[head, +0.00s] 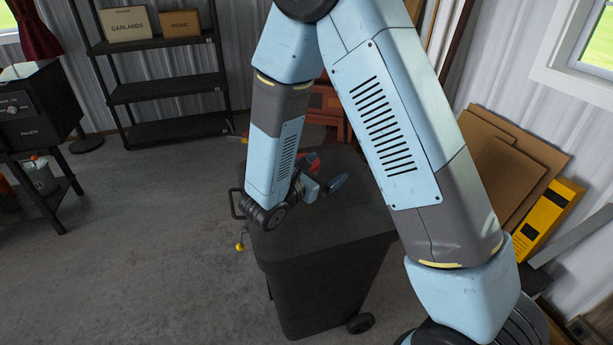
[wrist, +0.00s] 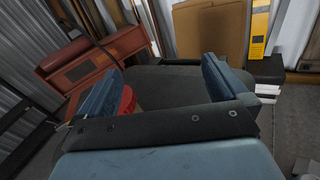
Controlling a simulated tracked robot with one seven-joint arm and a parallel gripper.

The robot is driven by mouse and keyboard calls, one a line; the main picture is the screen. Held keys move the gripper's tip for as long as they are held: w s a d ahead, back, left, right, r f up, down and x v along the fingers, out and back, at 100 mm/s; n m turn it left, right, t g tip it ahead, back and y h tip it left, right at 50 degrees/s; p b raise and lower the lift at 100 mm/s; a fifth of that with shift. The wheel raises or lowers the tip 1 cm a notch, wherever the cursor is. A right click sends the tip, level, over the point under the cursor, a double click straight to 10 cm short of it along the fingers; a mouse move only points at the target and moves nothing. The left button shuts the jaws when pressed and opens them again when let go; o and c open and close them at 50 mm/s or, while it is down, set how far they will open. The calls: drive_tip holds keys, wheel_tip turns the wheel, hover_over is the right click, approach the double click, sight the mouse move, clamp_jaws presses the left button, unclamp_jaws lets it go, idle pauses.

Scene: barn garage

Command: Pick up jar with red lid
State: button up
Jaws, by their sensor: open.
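The jar's red lid (wrist: 127,102) shows in the wrist view just inside my left finger, partly hidden by that finger and the gripper's dark crossbar. The jar's body is hidden there. In the head view, a small red patch (head: 312,157), likely the lid, shows behind my gripper (head: 323,180) on top of the black wheeled bin (head: 345,225). My gripper also shows in the wrist view (wrist: 162,68). Its two blue fingers are wide apart, low over the bin top, with nothing clamped between them. I cannot tell whether the left finger touches the jar.
A red cabinet (wrist: 95,58) stands behind the bin. Cardboard sheets (head: 505,165) and a yellow case (head: 545,220) lean on the right wall. A black shelf (head: 165,88) stands at the back left, a dark stove (head: 35,110) at the left. Floor (head: 150,240) left of the bin is clear.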

drive_tip(key=a+f+n+t+y, duration=0.1)
drive_tip(key=a+f+n, duration=0.1)
drive_tip(key=a, duration=0.1)
drive_tip(key=a+f+n+t+y, duration=0.1)
drive_tip(key=a+f+n+y, duration=0.1)
drive_tip(key=a+f, duration=0.1)
drive_tip(key=a+f+n+t+y, duration=0.2)
drive_tip(key=a, duration=0.1)
drive_tip(key=shift+s+a+f, duration=0.2)
drive_tip(key=shift+s+f, duration=0.15)
drive_tip(key=shift+w+a+f, duration=0.1)
drive_tip(key=shift+f, duration=0.1)
drive_tip(key=x, duration=1.3)
drive_tip(key=shift+w+r, duration=0.15)
drive_tip(key=shift+w, duration=0.1)
drive_tip(key=c, duration=0.8)
drive_tip(key=shift+r, duration=0.1)
